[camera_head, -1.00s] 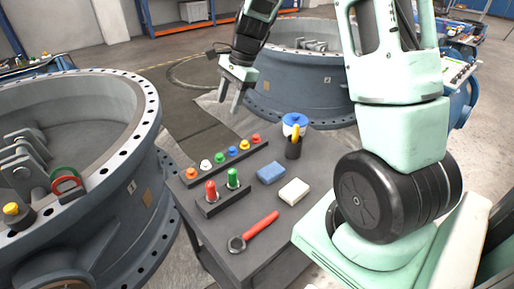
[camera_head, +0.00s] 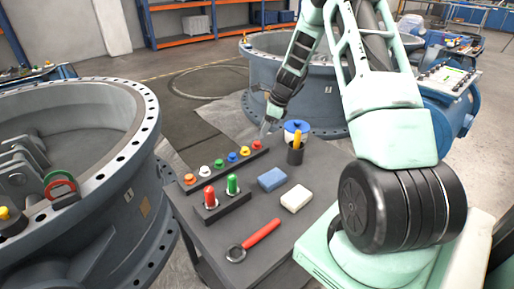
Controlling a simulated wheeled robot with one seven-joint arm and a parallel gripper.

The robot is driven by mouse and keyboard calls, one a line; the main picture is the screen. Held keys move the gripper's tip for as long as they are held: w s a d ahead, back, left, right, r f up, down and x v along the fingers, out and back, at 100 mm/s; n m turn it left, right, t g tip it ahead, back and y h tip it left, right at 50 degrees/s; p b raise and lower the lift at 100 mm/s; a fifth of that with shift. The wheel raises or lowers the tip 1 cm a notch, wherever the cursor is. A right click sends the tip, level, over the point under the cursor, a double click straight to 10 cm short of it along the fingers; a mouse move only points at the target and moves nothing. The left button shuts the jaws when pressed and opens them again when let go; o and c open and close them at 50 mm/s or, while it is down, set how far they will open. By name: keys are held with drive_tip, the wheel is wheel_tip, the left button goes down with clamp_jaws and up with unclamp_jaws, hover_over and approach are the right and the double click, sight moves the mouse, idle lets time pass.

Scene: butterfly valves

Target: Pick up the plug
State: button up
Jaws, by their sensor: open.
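Several small coloured plugs stand in a row in a dark strip (camera_head: 225,162) along the left and back of the grey table: orange (camera_head: 189,179), white (camera_head: 205,171), green (camera_head: 219,163), blue (camera_head: 232,157), yellow (camera_head: 245,151) and red (camera_head: 256,145). Which one is meant does not show. Two taller pieces, red (camera_head: 209,196) and green (camera_head: 232,184), stand in a shorter dark block. My gripper (camera_head: 267,126) is open, pointing down near the table's back edge, above and a little right of the red plug. The fingers look small and partly edge-on. Nothing shows between them.
A blue-and-white round item (camera_head: 296,126) and a dark cup with a yellow handle (camera_head: 296,152) stand right of my gripper. A blue block (camera_head: 272,179), white block (camera_head: 296,198) and red-handled wrench (camera_head: 254,241) lie nearer. Large valve bodies (camera_head: 120,225) flank the table.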

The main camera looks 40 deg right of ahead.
sight(257, 142)
drive_tip(key=shift+x, duration=3.15)
drive_tip(key=shift+s, duration=0.1)
drive_tip(key=c, duration=0.9)
